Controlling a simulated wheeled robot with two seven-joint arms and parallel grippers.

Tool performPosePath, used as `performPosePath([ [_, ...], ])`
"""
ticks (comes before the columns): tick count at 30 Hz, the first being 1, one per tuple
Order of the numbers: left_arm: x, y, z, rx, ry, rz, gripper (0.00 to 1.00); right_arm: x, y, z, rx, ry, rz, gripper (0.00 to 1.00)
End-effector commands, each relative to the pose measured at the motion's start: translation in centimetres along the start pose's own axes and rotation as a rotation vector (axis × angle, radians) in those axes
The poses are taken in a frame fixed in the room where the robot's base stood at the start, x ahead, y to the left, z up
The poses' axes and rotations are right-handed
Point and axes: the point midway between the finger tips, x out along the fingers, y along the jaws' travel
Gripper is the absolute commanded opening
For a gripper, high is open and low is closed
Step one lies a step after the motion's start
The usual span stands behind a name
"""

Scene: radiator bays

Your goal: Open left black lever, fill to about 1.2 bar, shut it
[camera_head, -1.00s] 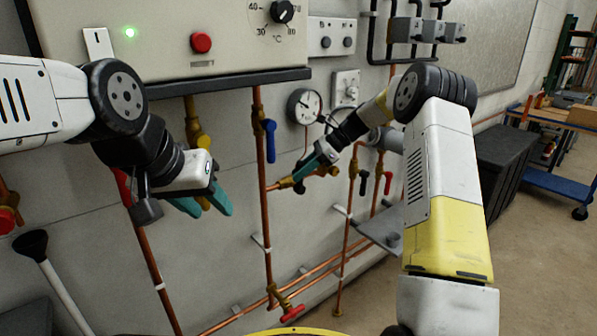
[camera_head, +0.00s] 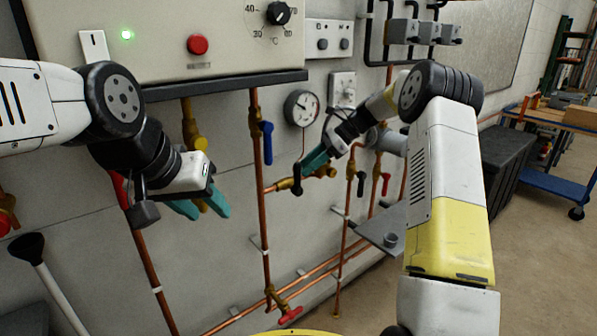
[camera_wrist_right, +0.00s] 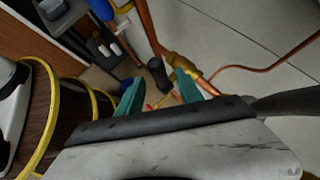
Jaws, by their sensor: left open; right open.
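The left black lever (camera_head: 297,180) hangs down from a brass valve (camera_head: 284,184) on a short branch of the copper pipe. My right gripper (camera_head: 311,163) is open just above and right of that lever. In the right wrist view the open teal fingers (camera_wrist_right: 158,93) point toward a black lever end (camera_wrist_right: 157,74) beside the brass fitting (camera_wrist_right: 182,65); I cannot tell if they touch it. The round pressure gauge (camera_head: 301,108) is on the wall above; its reading is too small to tell. My left gripper (camera_head: 207,207) is open and empty, left of the pipe.
Another black lever (camera_head: 361,184) and a red lever (camera_head: 386,184) hang to the right. A blue lever (camera_head: 267,142) is on the vertical pipe, and a red handle (camera_head: 291,315) sits low. A grey shelf (camera_head: 378,232) juts out at right. The boiler panel (camera_head: 170,45) overhangs above.

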Motion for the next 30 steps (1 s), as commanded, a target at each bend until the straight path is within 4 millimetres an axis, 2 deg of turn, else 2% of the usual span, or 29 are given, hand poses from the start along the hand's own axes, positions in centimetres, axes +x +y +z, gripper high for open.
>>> performPosePath([
  [3, 0.0, 0.0, 0.0, 0.0, 0.0, 0.0, 0.43, -1.9, 0.0, 0.0, -0.001, 0.0, -0.001, 0.43],
  [7, 0.0, 0.0, 0.0, 0.0, 0.0, 0.0, 0.43, -3.2, 0.0, 0.0, 0.0, -0.001, 0.0, 0.43],
  [20, 0.0, 0.0, 0.0, 0.0, 0.0, 0.0, 0.43, -3.8, 0.2, 0.3, -0.013, 0.006, -0.002, 0.43],
  [23, 0.0, 0.0, 0.0, 0.0, 0.0, 0.0, 0.43, -4.6, 1.4, 1.4, -0.076, 0.042, -0.011, 0.43],
  [26, 0.0, 0.0, 0.0, 0.0, 0.0, 0.0, 0.43, -6.1, 3.8, 3.2, -0.201, 0.112, -0.027, 0.43],
  [30, 0.0, 0.0, 0.0, 0.0, 0.0, 0.0, 0.43, -8.5, 8.7, 5.5, -0.433, 0.242, -0.045, 0.43],
])
